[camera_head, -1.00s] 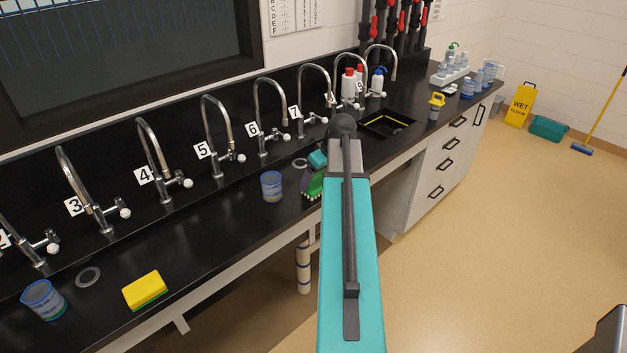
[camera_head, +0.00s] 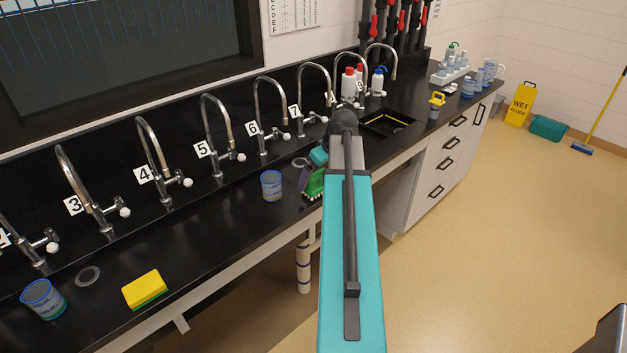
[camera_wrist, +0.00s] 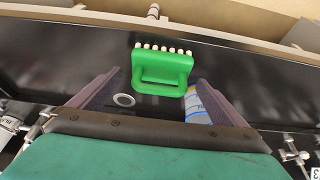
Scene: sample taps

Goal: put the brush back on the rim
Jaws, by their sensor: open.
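The green brush (camera_head: 315,186) has a loop handle and white bristles. In the head view it is on the black counter, partly hidden by my gripper and arm. In the wrist view the brush (camera_wrist: 162,68) lies ahead between my two fingers, its handle toward me and its bristles toward the counter's front edge. My gripper (camera_wrist: 160,80) is open, with a finger on each side and visible gaps to the brush. In the head view my gripper (camera_head: 309,178) is small and partly covers the brush. A sunken sink with a yellow-lined rim (camera_head: 373,129) is farther along the counter.
A blue beaker (camera_head: 271,186) stands close left of the brush; it shows beside my right finger in the wrist view (camera_wrist: 197,107). A grey ring (camera_wrist: 124,100) lies nearby. Numbered taps line the back. A yellow sponge (camera_head: 145,289) lies at the near left.

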